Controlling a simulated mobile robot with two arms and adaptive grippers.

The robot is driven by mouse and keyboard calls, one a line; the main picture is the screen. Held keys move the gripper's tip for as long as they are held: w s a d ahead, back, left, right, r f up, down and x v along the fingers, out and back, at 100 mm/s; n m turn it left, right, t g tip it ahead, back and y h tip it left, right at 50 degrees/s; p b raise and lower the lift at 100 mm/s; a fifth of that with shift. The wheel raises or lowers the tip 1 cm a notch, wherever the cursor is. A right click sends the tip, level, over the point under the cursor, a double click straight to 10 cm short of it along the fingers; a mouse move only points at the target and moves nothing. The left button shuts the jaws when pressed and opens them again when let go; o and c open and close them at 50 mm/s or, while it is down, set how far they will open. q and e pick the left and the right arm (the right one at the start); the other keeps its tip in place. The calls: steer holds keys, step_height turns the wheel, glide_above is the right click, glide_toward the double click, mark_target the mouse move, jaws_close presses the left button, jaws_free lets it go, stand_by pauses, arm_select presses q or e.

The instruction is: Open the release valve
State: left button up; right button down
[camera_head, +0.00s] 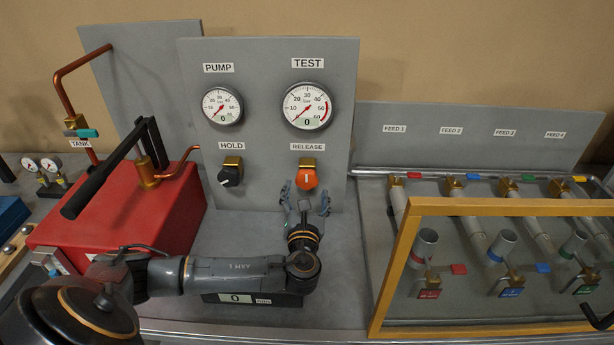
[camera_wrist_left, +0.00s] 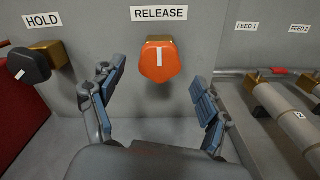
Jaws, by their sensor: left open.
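The release valve has an orange knob (camera_head: 306,180) on a brass body, under the RELEASE label on the grey panel. Its white mark stands upright. My left gripper (camera_head: 304,199) is open just in front of and below the knob. In the left wrist view the knob (camera_wrist_left: 160,61) is ahead, between and beyond the open fingers (camera_wrist_left: 158,100), with no visible contact. The black HOLD knob (camera_head: 230,176) is to the left, its mark tilted. The TEST gauge (camera_head: 307,106) and PUMP gauge (camera_head: 222,106) above both have needles at the low end and show 0. My right gripper is not in view.
A red tank (camera_head: 150,222) with a black lever (camera_head: 100,178) and copper pipe stands left. A yellow frame (camera_head: 395,262) stands right, in front of several feed valves and pipes.

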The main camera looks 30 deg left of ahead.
mark_target(307, 182)
arm_select(q)
steer(key=x, duration=0.4)
steer(key=shift+p, duration=0.35)
steer(key=shift+w+a, duration=0.1)
steer(key=shift+w, duration=0.15)
steer(key=shift+w+a, duration=0.15)
steer(key=shift+w, duration=0.05)
steer(key=c, duration=1)
steer(key=shift+c, duration=0.8)
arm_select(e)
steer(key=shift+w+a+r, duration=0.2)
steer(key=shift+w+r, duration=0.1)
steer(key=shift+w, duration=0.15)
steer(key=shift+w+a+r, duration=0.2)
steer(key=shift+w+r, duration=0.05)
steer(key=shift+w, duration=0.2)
